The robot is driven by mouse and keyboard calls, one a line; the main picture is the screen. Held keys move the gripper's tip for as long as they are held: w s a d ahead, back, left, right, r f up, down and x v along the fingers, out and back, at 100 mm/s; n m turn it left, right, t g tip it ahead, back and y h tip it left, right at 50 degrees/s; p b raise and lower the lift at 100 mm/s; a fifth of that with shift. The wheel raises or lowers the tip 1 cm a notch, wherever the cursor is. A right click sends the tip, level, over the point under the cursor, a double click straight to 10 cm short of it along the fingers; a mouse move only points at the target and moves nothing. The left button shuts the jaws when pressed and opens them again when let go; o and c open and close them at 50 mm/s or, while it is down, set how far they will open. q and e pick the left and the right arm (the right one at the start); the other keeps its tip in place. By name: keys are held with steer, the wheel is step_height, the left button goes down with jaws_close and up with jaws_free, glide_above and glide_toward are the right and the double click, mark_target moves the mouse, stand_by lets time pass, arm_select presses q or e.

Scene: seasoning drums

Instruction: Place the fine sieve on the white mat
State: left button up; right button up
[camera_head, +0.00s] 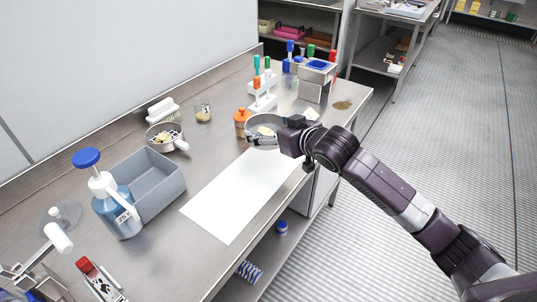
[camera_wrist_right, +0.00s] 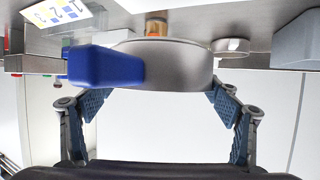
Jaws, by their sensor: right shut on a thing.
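A round metal sieve (camera_head: 263,121) with pale contents visible inside is at the far end of the white mat (camera_head: 232,203). My right gripper (camera_head: 262,141) reaches it from the right and is shut on it. In the right wrist view, the gripper's two fingers (camera_wrist_right: 158,100) lie on either side of the sieve's metal wall (camera_wrist_right: 180,65). My left gripper is not clearly in view.
A metal pan (camera_head: 166,138) with pale pieces, a grey bin (camera_head: 150,188) and a blue-capped bottle (camera_head: 115,208) stand left of the mat. An orange-topped jar (camera_head: 241,122) and a white rack (camera_head: 262,101) stand close behind the sieve. The mat's near part is bare.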

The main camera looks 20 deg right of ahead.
step_height(320, 180, down, 5)
steer(key=shift+r, duration=0.15)
steer(key=shift+f, duration=0.25)
step_height(320, 180, down, 4)
steer(key=shift+f, duration=0.1)
arm_select(q)
steer(key=shift+w+d+r, duration=0.1)
steer(key=shift+w+d, duration=0.35)
steer(key=shift+w, duration=0.25)
steer(key=shift+s, duration=0.1)
arm_select(e)
steer(key=o, duration=1.3)
steer(key=shift+f, duration=0.15)
steer(key=shift+c, duration=0.2)
arm_select(q)
steer(key=shift+a, duration=0.15)
